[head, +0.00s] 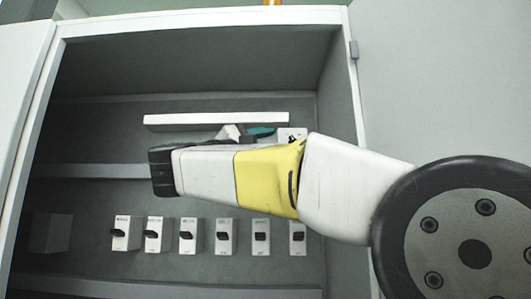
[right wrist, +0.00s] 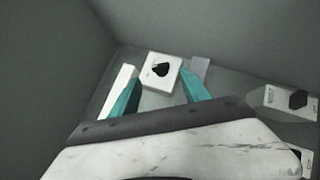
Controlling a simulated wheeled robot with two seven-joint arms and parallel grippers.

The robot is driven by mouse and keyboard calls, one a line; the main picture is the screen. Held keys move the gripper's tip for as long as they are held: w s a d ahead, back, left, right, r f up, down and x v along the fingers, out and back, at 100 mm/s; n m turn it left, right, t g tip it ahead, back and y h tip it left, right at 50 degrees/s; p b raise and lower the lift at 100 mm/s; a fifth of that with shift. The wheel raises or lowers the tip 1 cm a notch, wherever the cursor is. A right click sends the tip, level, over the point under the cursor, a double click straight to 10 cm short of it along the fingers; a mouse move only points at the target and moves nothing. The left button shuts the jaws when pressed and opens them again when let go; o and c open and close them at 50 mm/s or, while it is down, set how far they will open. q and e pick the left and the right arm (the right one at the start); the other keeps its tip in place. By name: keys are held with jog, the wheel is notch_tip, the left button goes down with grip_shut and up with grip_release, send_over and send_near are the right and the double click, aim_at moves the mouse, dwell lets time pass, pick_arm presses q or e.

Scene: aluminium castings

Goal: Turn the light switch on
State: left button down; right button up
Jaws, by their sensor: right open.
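A white switch box with a black knob (right wrist: 161,70) is on the grey back panel in the right wrist view, seen between and just beyond my right gripper's fingertips. A white switch box (head: 293,134) also shows in the head view, partly hidden behind my right arm. My right gripper (right wrist: 159,78) is open, with its two teal fingers apart on either side of the box and nothing held. I cannot tell whether they touch it. In the head view a teal finger of the right gripper (head: 260,131) shows above the arm. My left gripper is out of view.
An open cabinet (head: 341,120) surrounds the arm. Several white switch boxes (head: 188,236) with black knobs form a row below the arm. A long white bar (head: 215,119) runs above the gripper. More switch boxes (right wrist: 283,103) stand at the right in the wrist view.

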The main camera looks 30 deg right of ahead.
jog(key=x, duration=0.6)
grip_shut()
